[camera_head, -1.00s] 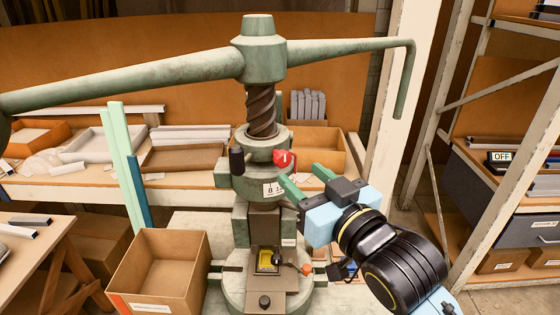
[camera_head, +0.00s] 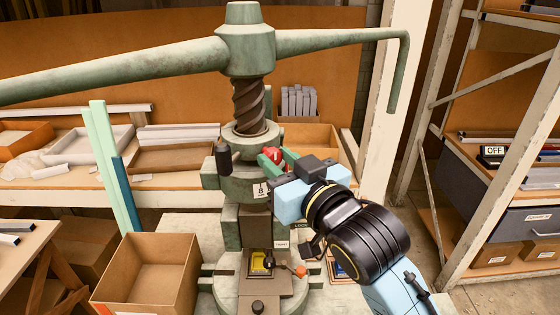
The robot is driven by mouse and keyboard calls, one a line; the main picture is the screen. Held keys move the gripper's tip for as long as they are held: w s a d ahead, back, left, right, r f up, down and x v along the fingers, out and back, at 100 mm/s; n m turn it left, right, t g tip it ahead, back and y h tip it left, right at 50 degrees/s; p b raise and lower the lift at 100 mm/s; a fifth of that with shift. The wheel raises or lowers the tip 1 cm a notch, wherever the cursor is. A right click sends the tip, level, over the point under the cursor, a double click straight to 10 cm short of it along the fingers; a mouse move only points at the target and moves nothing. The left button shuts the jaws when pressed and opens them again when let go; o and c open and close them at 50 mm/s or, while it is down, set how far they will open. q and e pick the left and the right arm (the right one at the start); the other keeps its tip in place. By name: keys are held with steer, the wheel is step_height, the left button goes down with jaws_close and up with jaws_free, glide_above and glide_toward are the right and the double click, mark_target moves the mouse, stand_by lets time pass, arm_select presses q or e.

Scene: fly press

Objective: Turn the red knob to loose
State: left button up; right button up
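The red knob (camera_head: 275,154) sits on the collar of the green fly press (camera_head: 245,55), just below its thick screw. My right gripper (camera_head: 279,158) has come in from the right, with its green fingers at the knob, one on each side as far as I can see. The fingers partly hide the knob. I cannot tell whether they press on it. My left gripper is not in view.
The press's long arm spans the top of the view, with a bent handle (camera_head: 398,80) hanging at right. A black cylinder (camera_head: 223,160) stands left of the collar. An orange-tipped lever (camera_head: 299,271) is at the die. An open cardboard box (camera_head: 150,275) stands front left; shelving (camera_head: 510,165) is at right.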

steer(key=shift+c, duration=0.6)
steer(key=shift+r+n+p, duration=0.15)
steer(key=shift+n+p, duration=1.8)
steer(key=shift+n, duration=0.35)
steer(key=shift+n+p, duration=0.3)
steer(key=shift+n, duration=0.6)
steer(key=n, duration=0.6)
steer(key=shift+a+f, duration=0.1)
steer(key=shift+f, duration=0.15)
steer(key=n, duration=0.5)
steer(key=shift+s, duration=0.1)
steer(key=shift+n, duration=0.4)
